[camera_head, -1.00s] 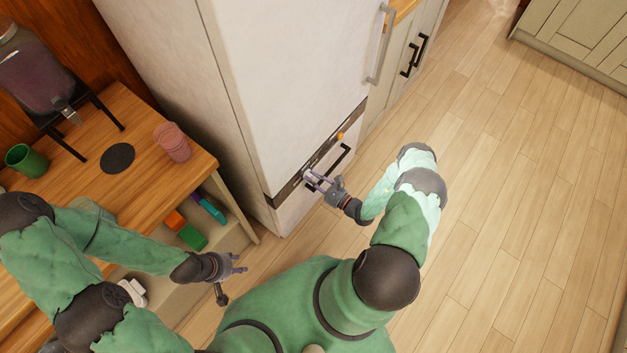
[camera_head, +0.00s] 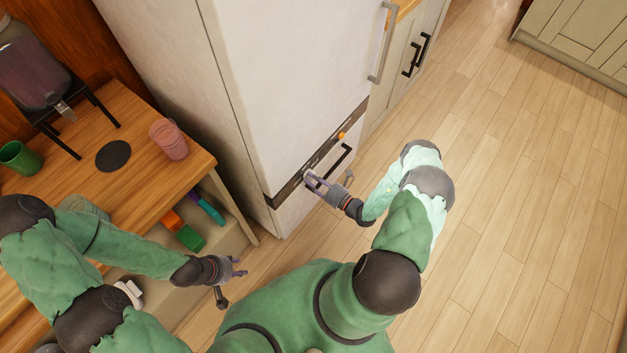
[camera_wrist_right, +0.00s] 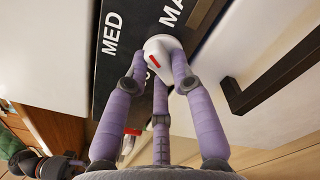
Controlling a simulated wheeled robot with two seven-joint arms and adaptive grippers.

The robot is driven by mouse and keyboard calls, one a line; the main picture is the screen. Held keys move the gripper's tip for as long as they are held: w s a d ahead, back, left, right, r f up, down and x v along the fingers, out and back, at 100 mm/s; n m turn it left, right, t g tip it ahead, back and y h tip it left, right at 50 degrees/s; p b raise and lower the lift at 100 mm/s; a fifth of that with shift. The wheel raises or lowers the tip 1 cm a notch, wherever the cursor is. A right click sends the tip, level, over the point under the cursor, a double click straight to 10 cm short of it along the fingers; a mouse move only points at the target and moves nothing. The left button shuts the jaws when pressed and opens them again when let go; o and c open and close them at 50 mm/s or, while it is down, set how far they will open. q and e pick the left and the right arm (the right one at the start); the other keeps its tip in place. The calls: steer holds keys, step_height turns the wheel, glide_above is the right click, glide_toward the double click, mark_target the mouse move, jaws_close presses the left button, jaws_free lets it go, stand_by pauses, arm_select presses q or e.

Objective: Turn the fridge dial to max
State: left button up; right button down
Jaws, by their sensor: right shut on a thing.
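The fridge (camera_head: 285,80) has a dark control strip (camera_head: 287,192) across its front. In the right wrist view the strip (camera_wrist_right: 135,22) shows "MED" and part of a word starting "MA". The white dial (camera_wrist_right: 157,46) with a red mark sits below and between these labels. My right gripper (camera_head: 311,178) is at the strip. In its wrist view its purple fingers (camera_wrist_right: 160,62) are closed around the dial, touching it and hiding part of it. I cannot tell exactly which setting the red mark points to. My left gripper (camera_head: 241,268) is open and empty, away from the fridge.
A black handle (camera_head: 335,163) is just beside my right gripper, on the lower fridge front. An orange knob (camera_head: 341,135) is further along the strip. A wooden counter (camera_head: 135,100) with a pink cup (camera_head: 168,140) stands at left. The floor (camera_head: 510,180) at right is clear.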

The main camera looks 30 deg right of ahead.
steer(key=m+b, duration=0.1)
steer(key=m, duration=0.5)
steer(key=shift+m, duration=0.4)
stand_by(0.3)
steer(key=c, duration=1)
jaws_free()
steer(key=shift+c, duration=0.2)
steer(key=shift+r, duration=0.1)
steer(key=v, duration=1.2)
